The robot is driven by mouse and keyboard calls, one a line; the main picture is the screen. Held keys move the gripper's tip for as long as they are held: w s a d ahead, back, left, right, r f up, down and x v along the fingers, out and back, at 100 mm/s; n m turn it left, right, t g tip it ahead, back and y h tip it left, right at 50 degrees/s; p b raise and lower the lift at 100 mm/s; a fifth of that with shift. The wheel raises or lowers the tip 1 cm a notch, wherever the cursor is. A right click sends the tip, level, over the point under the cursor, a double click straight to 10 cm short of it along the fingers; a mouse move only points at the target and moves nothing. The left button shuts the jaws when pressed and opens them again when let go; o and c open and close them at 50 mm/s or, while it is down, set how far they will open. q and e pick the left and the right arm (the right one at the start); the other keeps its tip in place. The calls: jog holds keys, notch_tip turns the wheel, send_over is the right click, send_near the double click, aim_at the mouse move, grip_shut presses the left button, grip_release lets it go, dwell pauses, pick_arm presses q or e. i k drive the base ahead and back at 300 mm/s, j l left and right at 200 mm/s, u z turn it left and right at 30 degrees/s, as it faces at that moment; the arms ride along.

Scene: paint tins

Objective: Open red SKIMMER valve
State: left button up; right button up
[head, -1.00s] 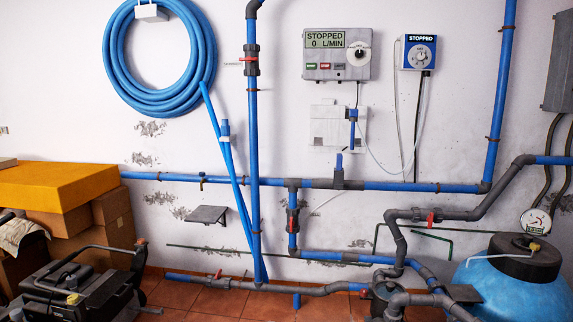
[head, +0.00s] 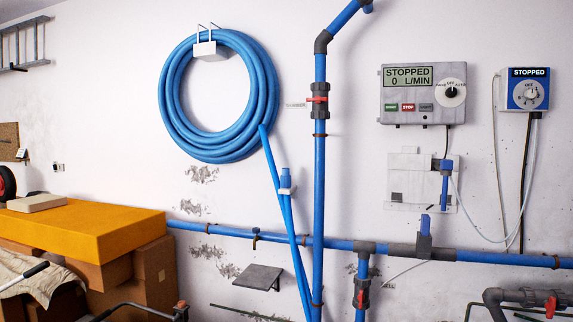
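A red-handled valve (head: 318,99) sits on the vertical blue pipe right of the hose coil, in the head view. Its red handle lies crosswise to the pipe. A small label (head: 295,104) is on the wall just left of it, too small to read surely. A second red-handled valve (head: 361,297) is lower down on a short vertical pipe, its handle roughly along the pipe. A third red handle (head: 550,306) shows at the lower right edge. Neither of my grippers is in view.
A blue hose coil (head: 218,95) hangs left of the valve. The control panel (head: 423,94) and blue dosing box (head: 526,89) both read STOPPED. A yellow-topped stack of boxes (head: 95,228) stands lower left. A grey shelf (head: 258,277) juts from the wall.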

aim_at(318, 99)
jog(key=i+u, duration=0.25)
jog(key=i, duration=1.1)
jog(key=i+z, duration=0.2)
jog(key=i, duration=0.2)
jog(key=i+j+z, duration=0.25)
jog(key=i, duration=0.15)
jog(key=i+j+z, duration=0.2)
jog(key=i, duration=0.15)
jog(key=i+l, duration=0.05)
jog(key=l, duration=0.05)
